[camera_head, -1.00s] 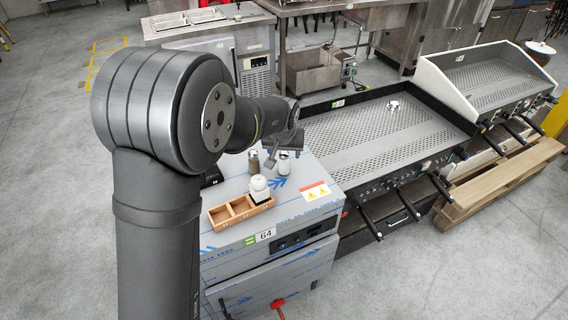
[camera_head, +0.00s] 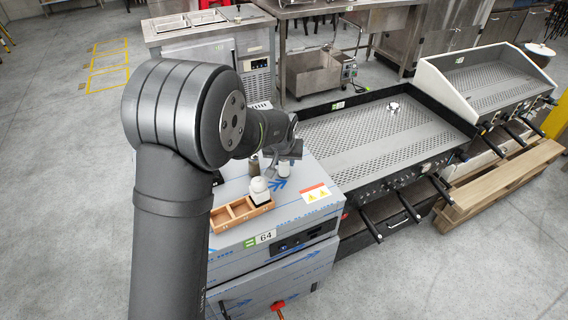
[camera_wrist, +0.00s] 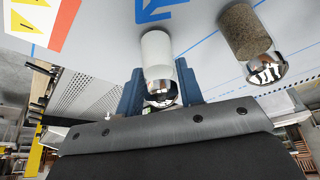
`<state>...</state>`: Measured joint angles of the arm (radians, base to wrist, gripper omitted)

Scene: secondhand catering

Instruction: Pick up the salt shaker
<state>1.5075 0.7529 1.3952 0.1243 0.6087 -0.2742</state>
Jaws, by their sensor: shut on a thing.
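The salt shaker (camera_wrist: 157,57), white with a chrome cap, is in the middle of the wrist view. It also shows in the head view (camera_head: 283,169), below my gripper (camera_head: 286,151). In the wrist view the blue fingers of my gripper (camera_wrist: 160,90) are on both sides of the shaker near its cap, shut on it. I cannot tell whether its base touches the counter top. A dark speckled pepper shaker (camera_wrist: 245,33) with a chrome cap stands beside it, apart from the fingers; it shows left of the salt in the head view (camera_head: 254,166).
A wooden two-part tray (camera_head: 229,217) sits on the film-covered steel cabinet top (camera_head: 310,210). A white bottle (camera_head: 259,191) is at the tray's right compartment. A large griddle (camera_head: 380,140) adjoins on the right. The cabinet top near the warning label (camera_head: 315,193) is clear.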

